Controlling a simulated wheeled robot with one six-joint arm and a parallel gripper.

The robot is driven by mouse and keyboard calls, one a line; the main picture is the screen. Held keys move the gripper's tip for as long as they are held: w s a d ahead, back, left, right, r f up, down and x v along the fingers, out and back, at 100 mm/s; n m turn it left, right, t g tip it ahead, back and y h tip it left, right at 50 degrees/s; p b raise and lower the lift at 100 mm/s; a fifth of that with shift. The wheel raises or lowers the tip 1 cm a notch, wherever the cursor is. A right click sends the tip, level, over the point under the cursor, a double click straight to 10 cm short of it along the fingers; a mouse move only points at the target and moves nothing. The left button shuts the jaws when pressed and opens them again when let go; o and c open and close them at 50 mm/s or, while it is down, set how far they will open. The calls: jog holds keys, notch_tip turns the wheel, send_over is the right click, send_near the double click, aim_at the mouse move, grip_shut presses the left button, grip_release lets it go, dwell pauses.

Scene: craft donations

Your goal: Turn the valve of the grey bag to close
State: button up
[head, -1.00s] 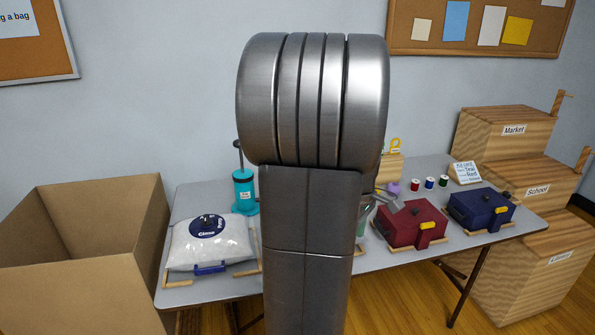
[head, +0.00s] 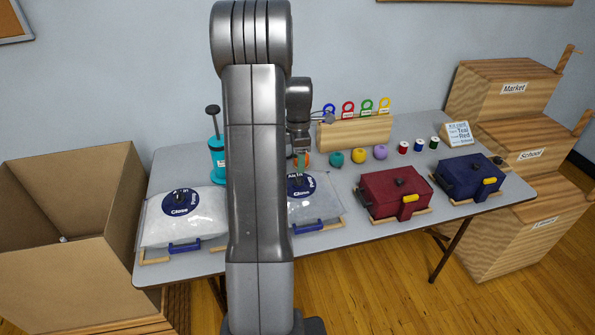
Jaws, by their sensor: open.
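The grey bag (head: 325,208) lies on the table in a wooden frame, right of my arm, which hides its left part. Its round dark blue valve disc (head: 303,190) is partly visible, with lettering such as "Close" and "Pump". A small dark knob is on it; which mark the knob points at is too small to tell. My gripper (head: 301,163) points down just above and behind the knob, open. Whether the fingers touch or straddle the knob cannot be told. A blue clip (head: 309,227) lies along the bag's front edge.
A paler bag (head: 155,225) with a similar valve lies left. A teal pump (head: 217,160) stands behind it. Right are a red case (head: 385,195) and a blue case (head: 457,185). Yarn balls (head: 358,155) and a wooden rack (head: 355,133) are behind. A cardboard box (head: 65,205) stands left.

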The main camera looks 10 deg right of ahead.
aim_at(298, 177)
notch_tip(298, 177, down, 6)
jog(key=shift+f+p, duration=0.1)
jog(key=shift+p, duration=0.25)
jog(key=shift+c, duration=0.3)
jog(key=c, duration=0.9)
